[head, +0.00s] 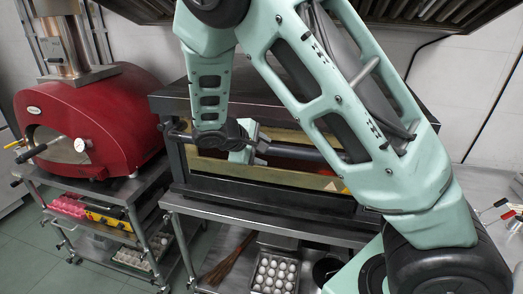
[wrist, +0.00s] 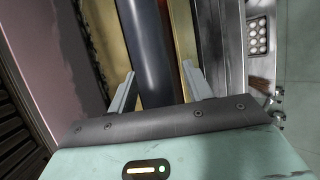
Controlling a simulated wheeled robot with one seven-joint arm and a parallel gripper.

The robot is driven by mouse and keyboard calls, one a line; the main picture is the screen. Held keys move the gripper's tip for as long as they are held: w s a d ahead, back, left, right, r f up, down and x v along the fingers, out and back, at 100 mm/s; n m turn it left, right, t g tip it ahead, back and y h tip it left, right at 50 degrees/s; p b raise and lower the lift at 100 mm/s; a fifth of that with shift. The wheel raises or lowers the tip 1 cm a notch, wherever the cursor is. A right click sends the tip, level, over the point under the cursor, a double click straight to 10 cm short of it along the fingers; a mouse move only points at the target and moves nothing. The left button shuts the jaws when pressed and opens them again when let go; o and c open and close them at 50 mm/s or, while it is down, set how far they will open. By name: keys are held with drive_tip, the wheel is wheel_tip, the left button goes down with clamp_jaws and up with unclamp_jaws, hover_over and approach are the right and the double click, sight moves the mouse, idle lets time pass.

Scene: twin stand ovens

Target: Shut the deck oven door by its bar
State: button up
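The deck oven (head: 180,104) is a dark box on a metal stand in the middle of the head view, with brass-coloured trim around its front. Its door (head: 270,176) shows a brass-coloured inner edge below a dark gap with some red in it, so it looks at least partly open; how far is hard to tell. The dark round bar (head: 310,153) runs across the front, and also shows in the wrist view (wrist: 150,45). My gripper (head: 256,148) is at the bar. In the wrist view its fingers (wrist: 158,82) are apart, one on each side of the bar, with visible gaps.
A red domed oven (head: 90,112) with a dial stands on a cart at the left. Egg trays (head: 272,274) and a broom-like bundle (head: 226,258) lie under the deck oven. A hood (head: 430,12) hangs above. My arm hides the oven's right part.

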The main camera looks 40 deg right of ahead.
drive_tip(key=b+v, duration=0.4)
drive_tip(key=v, duration=1.3)
drive_tip(key=shift+a+r, duration=0.15)
